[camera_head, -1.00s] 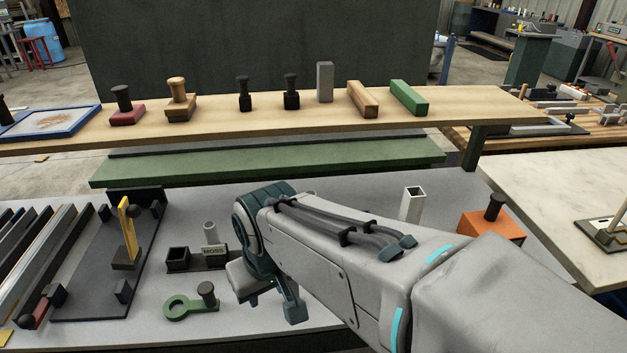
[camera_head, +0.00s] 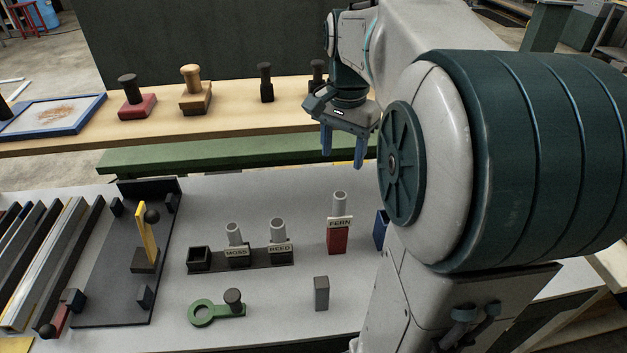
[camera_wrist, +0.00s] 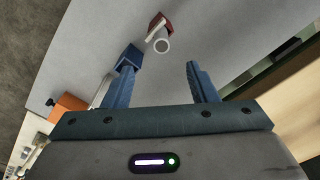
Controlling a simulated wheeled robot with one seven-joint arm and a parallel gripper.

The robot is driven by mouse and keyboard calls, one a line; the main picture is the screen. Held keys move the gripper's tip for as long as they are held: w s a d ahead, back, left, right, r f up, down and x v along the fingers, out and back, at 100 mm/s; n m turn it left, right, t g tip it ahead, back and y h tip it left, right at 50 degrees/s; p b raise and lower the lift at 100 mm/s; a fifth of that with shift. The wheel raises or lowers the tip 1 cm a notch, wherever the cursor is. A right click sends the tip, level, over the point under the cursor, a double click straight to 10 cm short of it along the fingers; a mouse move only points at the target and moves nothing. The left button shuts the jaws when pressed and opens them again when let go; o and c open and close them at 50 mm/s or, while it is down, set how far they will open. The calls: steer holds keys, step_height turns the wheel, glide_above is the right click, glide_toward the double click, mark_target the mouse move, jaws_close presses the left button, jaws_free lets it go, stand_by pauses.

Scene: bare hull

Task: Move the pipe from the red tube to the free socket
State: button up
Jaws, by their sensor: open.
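The grey pipe (camera_head: 339,203) stands upright in the red tube (camera_head: 338,241), which has a FERN label. Pipe (camera_wrist: 162,46) and red tube (camera_wrist: 157,24) also show in the wrist view, beyond the fingertips. A dark rack (camera_head: 265,262) holds a row of sockets. Its left socket (camera_head: 199,259) is empty. The other two, labelled MOSS and REED, each hold a grey pipe. My gripper (camera_head: 343,157) is open and empty, fingers down, above and behind the pipe in the head view. In the wrist view my gripper (camera_wrist: 160,70) has a clear gap between its fingers.
A blue tube (camera_head: 381,229) stands right of the red tube, partly hidden by my arm. A grey block (camera_head: 321,293) and a green ring piece (camera_head: 203,312) lie in front. A dark fixture (camera_head: 115,270) stands left. A wooden shelf (camera_head: 225,117) with stamps runs behind.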

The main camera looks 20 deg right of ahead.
mark_target(340, 194)
steer(key=shift+m, duration=0.3)
steer(key=f, duration=0.8)
steer(key=shift+w+d+f, duration=0.25)
steer(key=shift+d, duration=0.1)
step_height(340, 194, down, 5)
steer(key=shift+w+r+p, duration=0.1)
steer(key=shift+w+p, duration=0.05)
steer(key=shift+p, duration=0.4)
jaws_close()
